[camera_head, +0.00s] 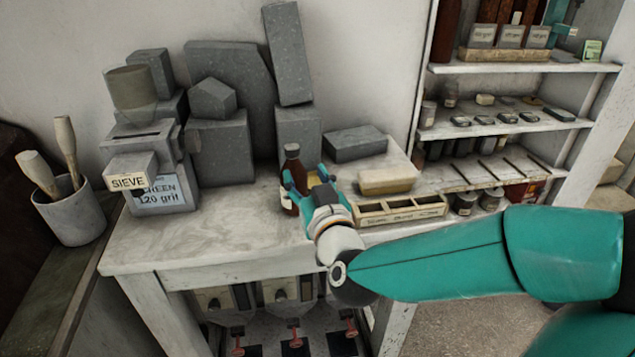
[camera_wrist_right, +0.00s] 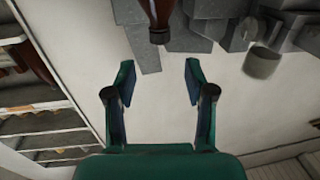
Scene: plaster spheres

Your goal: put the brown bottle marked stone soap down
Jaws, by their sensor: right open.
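A brown bottle (camera_head: 291,168) with a dark cap and a pale label stands upright on the worktable (camera_head: 215,235); its marking is too small to read. My right gripper (camera_head: 305,177) is at the bottle's right side, low over the tabletop, with its fingers spread. In the right wrist view, the bottle (camera_wrist_right: 160,12) appears inverted at the top edge, beyond the open, empty fingers (camera_wrist_right: 156,75). Its lower part is out of that view. My left gripper is not in view.
Grey stone blocks (camera_head: 220,145) and a sieve device (camera_head: 150,165) stand at the back left. A divided wooden tray (camera_head: 400,211) and a tan block (camera_head: 388,180) are to the right. Shelves (camera_head: 510,128) stand farther right. The table's front left is clear.

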